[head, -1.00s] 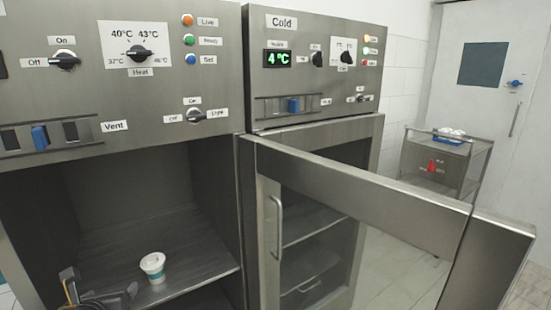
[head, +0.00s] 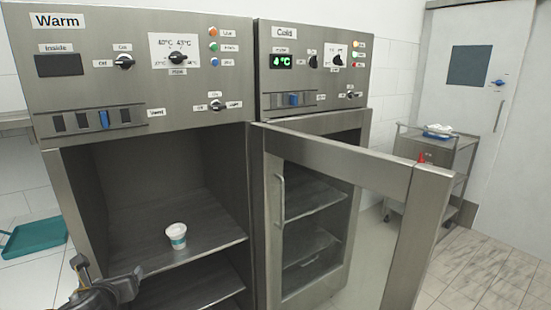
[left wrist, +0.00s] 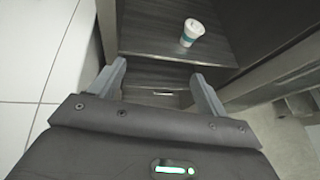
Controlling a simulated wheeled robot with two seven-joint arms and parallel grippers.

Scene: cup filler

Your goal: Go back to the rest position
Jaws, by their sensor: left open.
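A white cup with a teal band (head: 176,236) stands upright on the upper shelf (head: 205,243) of the open Warm cabinet. It also shows in the left wrist view (left wrist: 192,32), beyond the fingertips. My left gripper (head: 108,274) is at the lower left of the head view, in front of the cabinet and apart from the cup. In the left wrist view its two fingers (left wrist: 158,71) are spread with nothing between them. My right gripper is not in view.
A trolley with a blue tray (head: 438,131) stands at the back right. A teal tray (head: 35,238) lies at the far left. A lower shelf (head: 205,285) is under the cup's shelf.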

